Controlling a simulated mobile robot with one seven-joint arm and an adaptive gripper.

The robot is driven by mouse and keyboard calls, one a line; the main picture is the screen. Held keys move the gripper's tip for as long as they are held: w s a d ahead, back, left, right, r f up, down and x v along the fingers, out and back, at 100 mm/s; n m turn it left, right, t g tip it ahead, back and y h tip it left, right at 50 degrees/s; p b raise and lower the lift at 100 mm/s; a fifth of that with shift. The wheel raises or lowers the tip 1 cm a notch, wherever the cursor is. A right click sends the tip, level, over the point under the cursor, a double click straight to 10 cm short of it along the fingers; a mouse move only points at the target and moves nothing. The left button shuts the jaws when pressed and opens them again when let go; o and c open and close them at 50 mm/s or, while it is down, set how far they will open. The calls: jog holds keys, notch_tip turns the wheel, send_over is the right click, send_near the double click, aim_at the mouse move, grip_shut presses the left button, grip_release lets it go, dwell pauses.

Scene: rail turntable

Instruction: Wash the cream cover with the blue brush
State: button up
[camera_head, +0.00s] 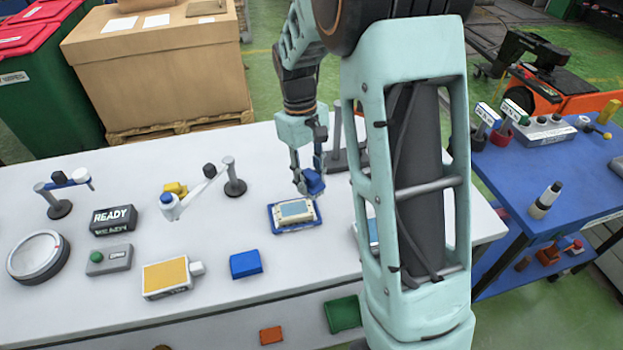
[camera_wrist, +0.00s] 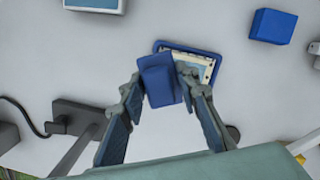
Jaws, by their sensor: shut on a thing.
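My gripper (camera_head: 305,180) is shut on the blue brush (camera_head: 314,185), a small blue block. In the wrist view the blue brush (camera_wrist: 160,80) sits between the fingertips of my gripper (camera_wrist: 163,92). The brush is held at the right rear end of the cream cover (camera_head: 292,209), which lies in a blue tray (camera_head: 282,228) on the white table. In the wrist view the cream cover (camera_wrist: 207,64) is partly hidden behind the brush. I cannot tell whether the brush touches the cover.
A loose blue block (camera_head: 246,264), a yellow-topped box (camera_head: 166,277), a READY sign (camera_head: 113,219) and a round dial (camera_head: 38,257) stand to the left. A dark stand (camera_head: 345,150) is close behind my gripper. Bare table lies left of the tray.

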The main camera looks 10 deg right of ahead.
notch_tip(320, 180, up, 2)
jog(key=shift+r+p, duration=0.1)
jog(key=shift+p, duration=0.45)
